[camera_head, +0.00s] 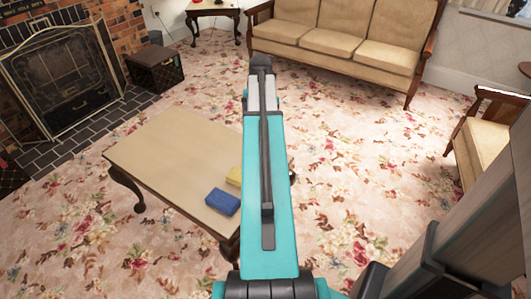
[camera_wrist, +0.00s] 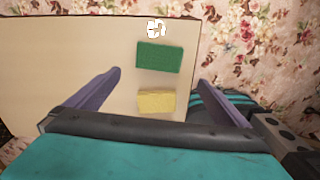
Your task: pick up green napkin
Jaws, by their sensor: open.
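The green napkin (camera_wrist: 159,56) looks like a folded rectangular block. It lies on the pale coffee table (camera_wrist: 75,60) near the table's right edge in the wrist view. My gripper (camera_wrist: 160,76) is open and empty above the table. Its two purple-grey fingers are spread wide, and the green napkin shows between and beyond their tips. In the head view the green napkin does not show; my teal arm covers part of the table's right end.
A yellow block (camera_wrist: 156,102) lies nearer than the napkin, and a small white item (camera_wrist: 156,28) beyond it. A blue block (camera_head: 222,201) lies on the table. A sofa (camera_head: 340,42), armchair (camera_head: 489,135) and fireplace (camera_head: 65,80) stand around open carpet.

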